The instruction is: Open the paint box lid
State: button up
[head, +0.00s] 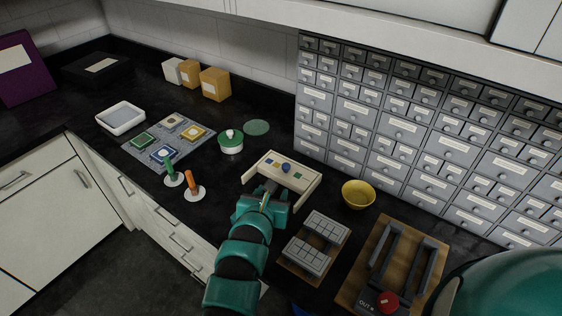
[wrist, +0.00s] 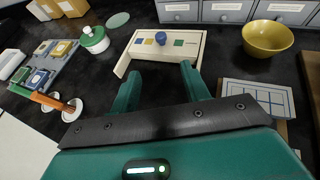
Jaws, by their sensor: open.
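A pale wooden box (head: 268,160), which I take for the paint box, stands on the black counter. Its top has a round blue knob (head: 286,167) and small coloured squares. In the wrist view the box (wrist: 188,50) lies just beyond my fingertips, with the blue knob (wrist: 161,38) near the middle of its top. A pale side piece reaches from its left end towards me. My gripper (wrist: 160,72) is open and empty, with teal fingers apart in front of the box. In the head view my gripper (head: 268,190) is at the box's near side.
A white jar with a green lid (head: 231,140) and a green disc (head: 256,127) are left of the box. A yellow bowl (head: 358,195) is right of it. Grey gridded blocks (head: 307,262) stand at the near right. Grey drawers (head: 400,130) line the back.

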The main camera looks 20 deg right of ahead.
aim_at(285, 166)
jog(key=x, duration=0.5)
jog(key=p+x, duration=0.1)
jog(key=x, duration=0.9)
jog(key=shift+w+d+r, duration=0.15)
jog(key=shift+d+r, duration=0.05)
jog(key=shift+d, duration=0.15)
jog(key=shift+p+x, duration=0.3)
jog(key=shift+x, duration=0.65)
jog(key=shift+c, duration=0.3)
jog(key=shift+a+f, duration=0.1)
grip_shut()
